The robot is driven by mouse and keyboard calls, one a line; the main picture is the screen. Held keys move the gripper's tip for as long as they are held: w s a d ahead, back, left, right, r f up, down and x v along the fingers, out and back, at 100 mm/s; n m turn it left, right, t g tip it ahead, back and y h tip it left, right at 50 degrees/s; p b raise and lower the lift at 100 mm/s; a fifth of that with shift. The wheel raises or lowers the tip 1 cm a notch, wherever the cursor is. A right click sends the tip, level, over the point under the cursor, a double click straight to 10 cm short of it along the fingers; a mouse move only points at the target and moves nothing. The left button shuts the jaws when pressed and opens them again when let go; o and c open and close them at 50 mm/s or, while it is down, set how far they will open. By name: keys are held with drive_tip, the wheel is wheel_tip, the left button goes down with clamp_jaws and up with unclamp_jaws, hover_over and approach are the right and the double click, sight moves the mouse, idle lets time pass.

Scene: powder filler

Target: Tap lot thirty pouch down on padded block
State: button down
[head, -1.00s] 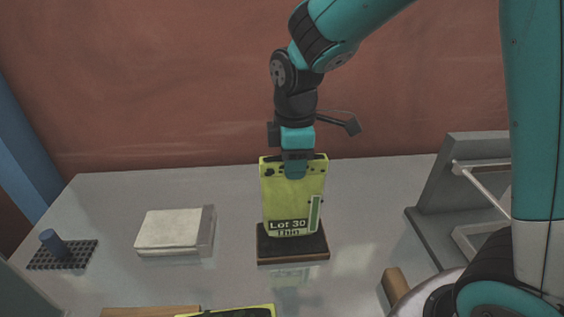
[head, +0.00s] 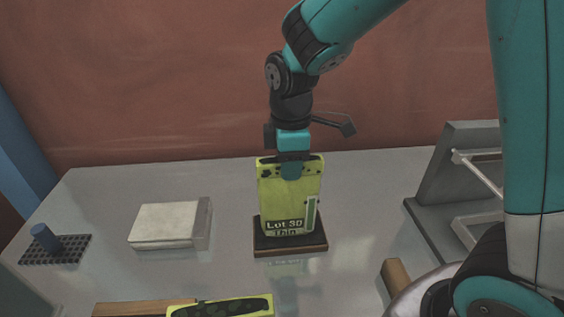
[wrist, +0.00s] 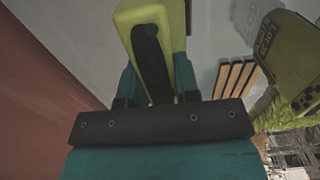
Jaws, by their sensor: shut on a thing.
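The lot 30 pouch (head: 288,200) is yellow-green, with "Lot 30 Thin" on its front and a pale strip window at the right. My gripper (head: 291,168) is shut on its top edge and holds it upright. The padded block (head: 290,249), dark on top with a brown edge, lies directly under the pouch. The pouch bottom is at the pad's top; I cannot tell whether it presses on it. In the wrist view the pouch (wrist: 143,25) shows from above between the teal fingers.
A second yellow-green pouch (head: 222,307) lies at the front edge by a wooden strip (head: 135,309). A white pad stack (head: 168,225) and a dark grid with a blue peg (head: 46,239) stand left. A grey frame (head: 460,190) stands right. Bare table surrounds the block.

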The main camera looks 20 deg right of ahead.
drive_tip(key=shift+r+p, duration=1.3)
drive_tip(key=shift+r, duration=0.2)
drive_tip(key=shift+f, duration=0.1)
drive_tip(key=shift+f+b, duration=1)
drive_tip(key=shift+f, duration=0.4)
drive_tip(key=shift+r, duration=0.15)
wheel_tip(320, 180, up, 3)
drive_tip(key=p, duration=0.2)
drive_tip(key=shift+p, duration=0.4)
drive_tip(key=shift+f, duration=0.2)
